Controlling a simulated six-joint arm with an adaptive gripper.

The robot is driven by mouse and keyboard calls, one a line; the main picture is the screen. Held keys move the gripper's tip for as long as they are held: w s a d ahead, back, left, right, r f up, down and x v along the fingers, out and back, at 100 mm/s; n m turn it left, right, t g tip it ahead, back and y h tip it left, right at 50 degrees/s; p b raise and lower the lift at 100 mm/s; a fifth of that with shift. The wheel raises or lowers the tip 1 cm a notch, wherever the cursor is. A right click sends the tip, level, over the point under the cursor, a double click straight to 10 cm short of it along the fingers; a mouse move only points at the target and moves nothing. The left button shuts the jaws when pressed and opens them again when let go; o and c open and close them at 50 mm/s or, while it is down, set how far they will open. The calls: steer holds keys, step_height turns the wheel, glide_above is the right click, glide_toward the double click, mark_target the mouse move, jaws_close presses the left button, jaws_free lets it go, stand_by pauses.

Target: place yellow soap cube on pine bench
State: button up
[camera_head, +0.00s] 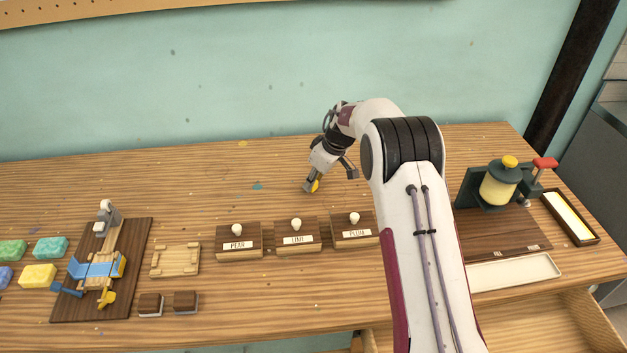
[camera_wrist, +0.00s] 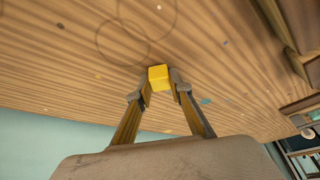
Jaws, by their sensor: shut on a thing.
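My gripper (camera_wrist: 160,86) is shut on the yellow soap cube (camera_wrist: 158,76), which sits between the fingertips in the wrist view. In the head view my gripper (camera_head: 312,187) points down over the back middle of the pine bench (camera_head: 200,192), and the yellow cube (camera_head: 315,185) shows as a small patch at the fingertips. I cannot tell whether the cube touches the bench top or hangs just above it.
Wooden boxes with white knobs labelled PEAR (camera_head: 238,247), LIME (camera_head: 297,241) and PLUM (camera_head: 354,232) stand in front of my gripper. A cutting rig (camera_head: 100,265) and coloured soap bars (camera_head: 38,276) are at left. A press (camera_head: 497,185) stands at right. Bench around my gripper is clear.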

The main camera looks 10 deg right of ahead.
steer(key=shift+f, duration=0.15)
steer(key=o, duration=0.9)
steer(key=shift+r, duration=0.2)
steer(key=shift+v, duration=5.95)
